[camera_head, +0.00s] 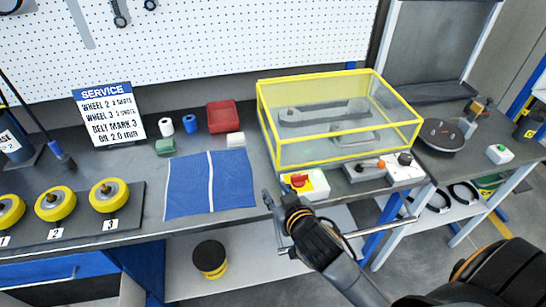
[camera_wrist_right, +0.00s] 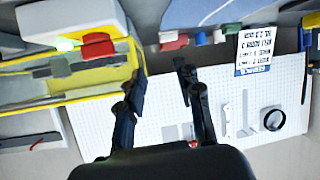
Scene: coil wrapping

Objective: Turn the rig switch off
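The rig switch (camera_head: 298,180) is a red knob on a yellow plate, on a white box at the front left corner of the yellow-framed rig (camera_head: 342,148). I cannot tell the knob's exact setting. My right gripper (camera_head: 273,203) is just left of and in front of the switch box, apart from the knob. In its wrist view its two fingers (camera_wrist_right: 162,82) are spread with nothing between them. My left gripper is not in view.
A blue cloth (camera_head: 182,190) lies left of the gripper. A metal bar (camera_head: 350,236) runs in front of the rig. Another white control box (camera_head: 404,170) sits at the rig's right. Yellow wheels (camera_head: 55,203) stand at the far left. A yellow-black roll (camera_head: 210,258) sits below.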

